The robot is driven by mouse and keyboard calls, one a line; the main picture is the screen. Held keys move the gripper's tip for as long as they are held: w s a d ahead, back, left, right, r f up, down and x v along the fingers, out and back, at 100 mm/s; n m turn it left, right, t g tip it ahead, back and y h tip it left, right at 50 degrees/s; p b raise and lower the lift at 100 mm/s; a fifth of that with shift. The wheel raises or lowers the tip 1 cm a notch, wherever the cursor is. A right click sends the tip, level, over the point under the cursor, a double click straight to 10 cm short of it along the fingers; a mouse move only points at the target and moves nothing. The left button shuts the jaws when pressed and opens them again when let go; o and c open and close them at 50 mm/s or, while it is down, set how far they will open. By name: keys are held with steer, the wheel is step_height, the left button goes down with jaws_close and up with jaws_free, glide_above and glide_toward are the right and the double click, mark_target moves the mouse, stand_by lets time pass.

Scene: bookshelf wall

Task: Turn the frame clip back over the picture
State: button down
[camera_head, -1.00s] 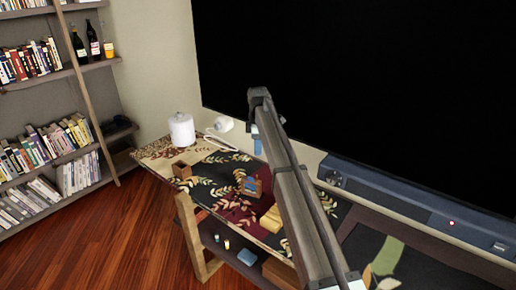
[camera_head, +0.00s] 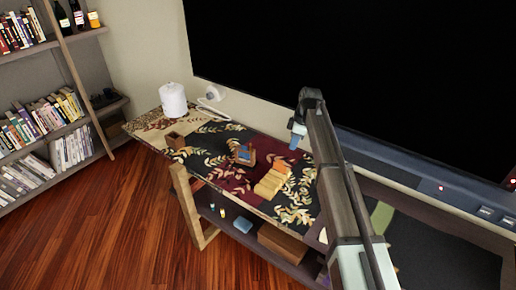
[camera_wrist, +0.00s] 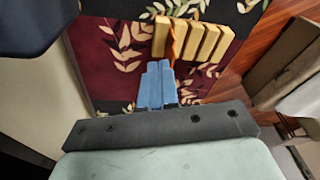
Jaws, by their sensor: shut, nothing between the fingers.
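A small brown wooden frame (camera_head: 243,154) with a blue patch lies on the patterned tabletop in the head view. Its clip is too small to make out. My gripper (camera_head: 293,146) is above the table, to the right of the frame and apart from it. Its blue fingers are together and empty, and they also show in the wrist view (camera_wrist: 156,66). The frame is not recognisable in the wrist view.
A yellow slatted block (camera_head: 268,185) lies right of the frame, with an orange piece (camera_head: 282,167) at its far side; the wrist view shows both near my fingertips. A small brown box (camera_head: 174,141) and a white canister (camera_head: 173,100) stand left. A dark screen rises behind.

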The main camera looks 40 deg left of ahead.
steer(key=s+a+m+y, duration=0.1)
steer(key=s+m+y, duration=0.2)
steer(key=s+m, duration=0.15)
steer(key=m+t+y, duration=0.1)
steer(key=m+y, duration=0.2)
steer(key=m, duration=0.6)
glide_toward(254, 151)
step_height(254, 151, down, 5)
steer(key=w+a, duration=0.1)
steer(key=a, duration=0.1)
steer(key=shift+s+a+r, duration=0.1)
steer(key=shift+s+a, duration=0.6)
steer(key=shift+a, duration=0.3)
